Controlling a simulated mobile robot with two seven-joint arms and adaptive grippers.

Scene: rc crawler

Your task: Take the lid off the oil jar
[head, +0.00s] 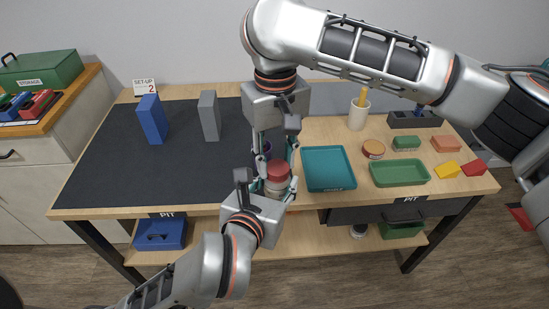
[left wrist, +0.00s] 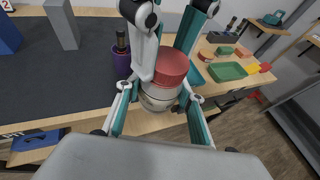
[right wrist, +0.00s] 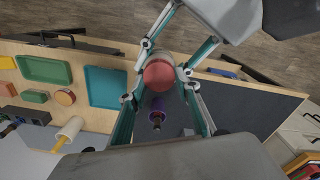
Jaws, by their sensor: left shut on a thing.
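The jar (head: 275,185) has a pale, see-through body and a red lid (head: 278,168), which sits on top of it. My left gripper (head: 276,187) is shut on the jar's body and holds it near the table's front edge. In the left wrist view the jar body (left wrist: 160,97) is between the left fingers, with the red lid (left wrist: 172,67) above them. My right gripper (head: 275,160) points down from above, its fingers apart on either side of the lid. In the right wrist view the lid (right wrist: 158,75) shows between those open fingers; I see no clear contact.
A purple cup (left wrist: 122,60) with a dark-handled tool stands just behind the jar. A teal tray (head: 328,168) and green tray (head: 400,173) lie to the right. A blue block (head: 152,119) and grey block (head: 209,116) stand on the dark mat (head: 110,165), otherwise mostly clear.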

